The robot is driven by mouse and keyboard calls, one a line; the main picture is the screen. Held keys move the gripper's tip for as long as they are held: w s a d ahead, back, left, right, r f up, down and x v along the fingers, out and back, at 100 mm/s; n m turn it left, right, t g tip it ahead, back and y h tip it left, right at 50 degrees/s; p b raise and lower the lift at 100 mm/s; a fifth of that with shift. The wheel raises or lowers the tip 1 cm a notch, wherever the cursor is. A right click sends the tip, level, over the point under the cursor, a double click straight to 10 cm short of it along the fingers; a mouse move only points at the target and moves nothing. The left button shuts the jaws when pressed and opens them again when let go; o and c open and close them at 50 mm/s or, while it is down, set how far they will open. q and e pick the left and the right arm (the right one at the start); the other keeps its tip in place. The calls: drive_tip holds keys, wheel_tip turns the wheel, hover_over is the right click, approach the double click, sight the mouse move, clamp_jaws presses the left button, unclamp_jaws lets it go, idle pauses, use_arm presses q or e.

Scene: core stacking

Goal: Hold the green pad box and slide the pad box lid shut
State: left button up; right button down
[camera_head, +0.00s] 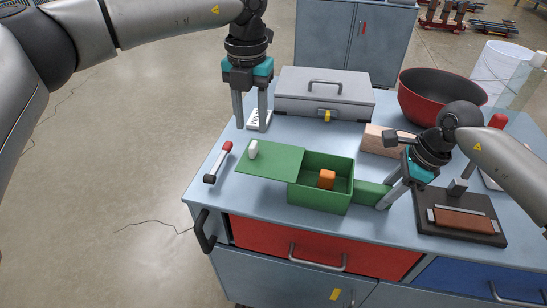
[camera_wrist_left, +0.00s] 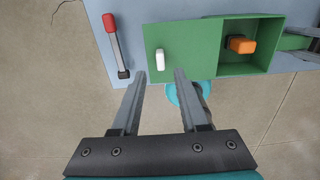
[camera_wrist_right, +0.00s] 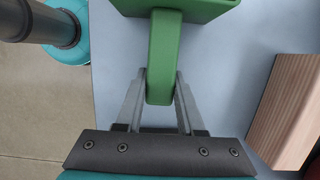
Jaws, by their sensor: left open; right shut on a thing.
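The green pad box (camera_head: 318,200) stands on the blue-grey worktop, its right half open. The flat green pad box lid (camera_head: 272,161) is slid out to the left and covers only part of the box. A white knob (camera_head: 253,149) stands on the lid's left end; it also shows in the left wrist view (camera_wrist_left: 160,59). An orange block (camera_head: 326,179) is inside the box. My right gripper (camera_head: 384,206) is shut on the box's green handle (camera_wrist_right: 162,60) at its right end. My left gripper (camera_head: 252,124) is open and empty, above the worktop near the knob.
A red-handled tool (camera_head: 218,161) lies left of the lid. A grey case (camera_head: 324,92) stands behind, a red bowl (camera_head: 440,95) at the back right. A wooden block (camera_head: 384,139) and a dark tray (camera_head: 460,231) are near my right arm.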

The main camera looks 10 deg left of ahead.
sight(254, 144)
use_arm(q)
drive_tip(key=shift+f, duration=3.2)
drive_tip(key=shift+c, duration=0.3)
clamp_jaws()
drive_tip(key=shift+d, duration=0.15)
drive_tip(key=shift+s+d, duration=0.1)
drive_tip(key=shift+d, duration=5.45)
drive_tip(key=shift+o, duration=0.9)
unclamp_jaws()
drive_tip(key=shift+a, duration=0.1)
